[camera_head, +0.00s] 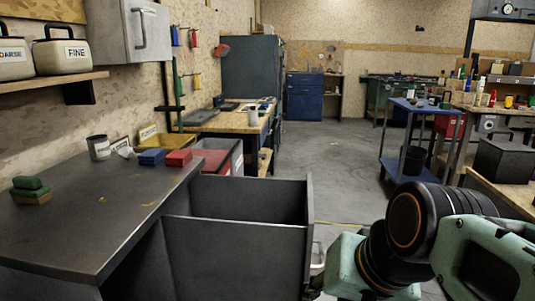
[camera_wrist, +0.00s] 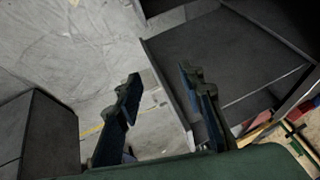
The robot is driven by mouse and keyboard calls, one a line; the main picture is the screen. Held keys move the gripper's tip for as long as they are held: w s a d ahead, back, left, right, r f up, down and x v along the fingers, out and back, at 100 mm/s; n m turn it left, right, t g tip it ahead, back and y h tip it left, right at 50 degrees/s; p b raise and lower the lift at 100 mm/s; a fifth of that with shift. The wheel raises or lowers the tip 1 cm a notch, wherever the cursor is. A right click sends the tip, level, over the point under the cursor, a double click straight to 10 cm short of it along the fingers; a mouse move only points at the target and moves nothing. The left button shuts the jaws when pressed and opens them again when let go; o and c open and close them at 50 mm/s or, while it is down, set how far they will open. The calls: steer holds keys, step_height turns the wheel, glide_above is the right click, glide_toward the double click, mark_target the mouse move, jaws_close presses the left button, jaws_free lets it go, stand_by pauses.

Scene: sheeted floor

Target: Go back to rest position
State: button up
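My gripper (camera_wrist: 160,80) shows in the wrist view with its two dark fingers apart and nothing between them. Bare concrete floor and the edge of a dark grey panel (camera_wrist: 225,50) lie behind the fingers. In the head view my green and black arm fills the lower right corner, bent to the right of the open dark grey box or drawer (camera_head: 235,250). The fingertips cannot be made out in that view.
A dark counter (camera_head: 90,220) at left bears a can (camera_head: 99,147), a blue block (camera_head: 152,157), a red block (camera_head: 179,158) and a green-topped block (camera_head: 30,188). A blue cart (camera_head: 385,165) and a black box (camera_head: 504,162) stand at right. The central floor (camera_head: 325,160) is clear.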

step_height(320, 180, up, 35)
steer(key=s+d+n+h+p, duration=0.2)
steer(key=d+p, duration=0.1)
steer(key=p, duration=3.4)
